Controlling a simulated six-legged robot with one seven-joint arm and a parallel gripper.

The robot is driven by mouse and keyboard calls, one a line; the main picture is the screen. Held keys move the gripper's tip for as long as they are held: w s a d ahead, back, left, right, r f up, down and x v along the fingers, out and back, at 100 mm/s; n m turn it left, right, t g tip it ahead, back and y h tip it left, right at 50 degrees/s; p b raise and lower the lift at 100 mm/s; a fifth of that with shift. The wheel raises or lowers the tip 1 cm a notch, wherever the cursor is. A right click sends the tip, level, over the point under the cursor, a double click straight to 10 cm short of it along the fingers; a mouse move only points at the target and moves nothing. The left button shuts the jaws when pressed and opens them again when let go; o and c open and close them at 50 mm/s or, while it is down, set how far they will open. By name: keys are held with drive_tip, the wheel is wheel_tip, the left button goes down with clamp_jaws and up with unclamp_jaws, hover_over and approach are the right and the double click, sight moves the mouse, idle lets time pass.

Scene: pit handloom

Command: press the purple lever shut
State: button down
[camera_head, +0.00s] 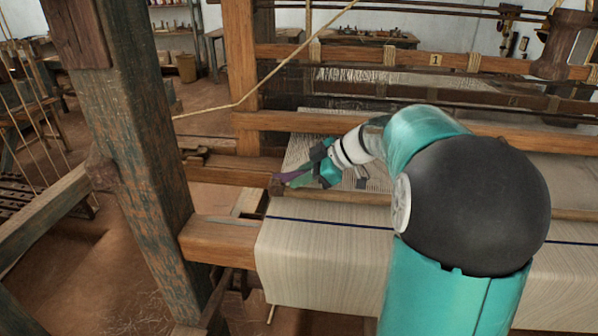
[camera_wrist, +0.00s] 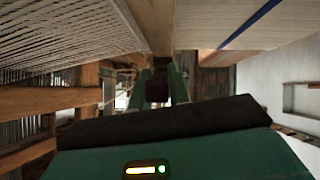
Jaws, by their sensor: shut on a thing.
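The purple lever (camera_head: 291,176) shows as a small sliver at the left end of the wooden beam, beside the cloth. My gripper (camera_head: 298,174) reaches it from the right, with its green fingers around the lever. In the wrist view the two green fingers of my gripper (camera_wrist: 159,80) point away, with a dark reddish thing between them. The fingers hide much of the lever, and I cannot tell its angle or whether it is fully shut.
Pale cloth (camera_head: 330,258) with a dark blue stripe hangs over the front beam. A thick worn wooden post (camera_head: 140,150) stands to the left of the gripper. A rope (camera_head: 270,75) slants across above. Warp threads (camera_wrist: 60,35) lie close at the upper left of the wrist view.

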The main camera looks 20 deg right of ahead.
drive_tip(key=shift+f+t+y, duration=0.3)
drive_tip(key=shift+t+y, duration=0.2)
drive_tip(key=c, duration=1.3)
unclamp_jaws()
drive_tip(key=v, duration=1.3)
drive_tip(key=shift+s+d+r, duration=0.15)
drive_tip(key=shift+s+d, duration=0.05)
drive_tip(key=shift+d, duration=0.15)
